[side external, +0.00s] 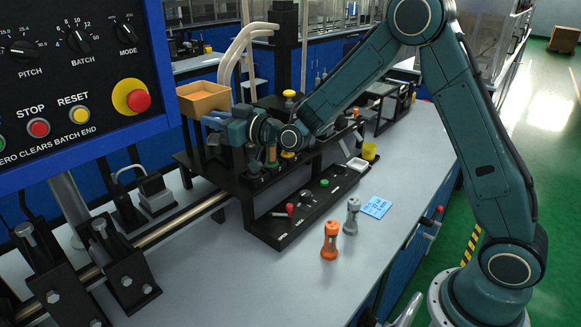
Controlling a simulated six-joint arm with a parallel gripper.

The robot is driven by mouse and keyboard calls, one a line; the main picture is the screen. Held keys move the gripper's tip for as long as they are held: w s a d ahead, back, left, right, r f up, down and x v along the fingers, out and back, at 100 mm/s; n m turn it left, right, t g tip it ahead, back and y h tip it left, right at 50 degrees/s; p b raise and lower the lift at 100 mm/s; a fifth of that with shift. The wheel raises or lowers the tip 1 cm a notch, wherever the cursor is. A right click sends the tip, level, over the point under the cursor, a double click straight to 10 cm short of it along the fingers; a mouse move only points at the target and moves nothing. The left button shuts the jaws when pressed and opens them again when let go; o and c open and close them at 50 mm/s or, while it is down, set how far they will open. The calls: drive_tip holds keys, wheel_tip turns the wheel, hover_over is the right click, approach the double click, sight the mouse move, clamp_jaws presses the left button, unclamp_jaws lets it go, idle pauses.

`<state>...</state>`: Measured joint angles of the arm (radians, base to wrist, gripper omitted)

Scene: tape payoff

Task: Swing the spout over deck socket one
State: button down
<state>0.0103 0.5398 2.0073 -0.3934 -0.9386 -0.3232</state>
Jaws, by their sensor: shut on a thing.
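My gripper (212,120) is at the left end of my arm, above the black raised deck (322,143) and beside the tan open box. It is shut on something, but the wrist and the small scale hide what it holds. Two pale curved pipes (238,50) rise behind the gripper and bend right at the top; I cannot tell whether either is the spout. A green and orange piece (271,157) and a yellow-topped piece (288,155) stand on the deck under my wrist. The socket numbers are not readable, so I cannot pick out deck socket one.
The tan box (204,101) stands behind the gripper. A lower black panel (270,232) carries a red handle (289,208) and a green button (324,182). An orange piece (330,240), a grey piece (352,216) and a blue card (377,207) are on the bench. A control panel (75,75) fills the upper left.

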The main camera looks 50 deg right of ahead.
drive_tip(key=shift+s+d+n+g+y, duration=0.3)
drive_tip(key=shift+n+y, duration=0.25)
drive_tip(key=shift+y, duration=0.3)
drive_tip(key=shift+s+d+n+g+y, duration=0.25)
drive_tip(key=shift+n+y, duration=0.3)
drive_tip(key=shift+y, duration=0.3)
drive_tip(key=shift+s+d+n+g+y, duration=0.2)
drive_tip(key=shift+d+n+g+y, duration=0.15)
drive_tip(key=shift+n+g+y, duration=0.7)
drive_tip(key=shift+s+d+n+g+y, duration=0.2)
drive_tip(key=shift+d+n+g+y, duration=0.2)
drive_tip(key=shift+n+g+y, duration=0.6)
drive_tip(key=shift+s+d+n+g+y, duration=0.3)
drive_tip(key=shift+n+g+y, duration=0.45)
drive_tip(key=shift+y, duration=0.6)
drive_tip(key=shift+w, duration=0.1)
drive_tip(key=c, duration=1.3)
unclamp_jaws()
drive_tip(key=shift+c, duration=0.2)
drive_tip(key=shift+d, duration=0.1)
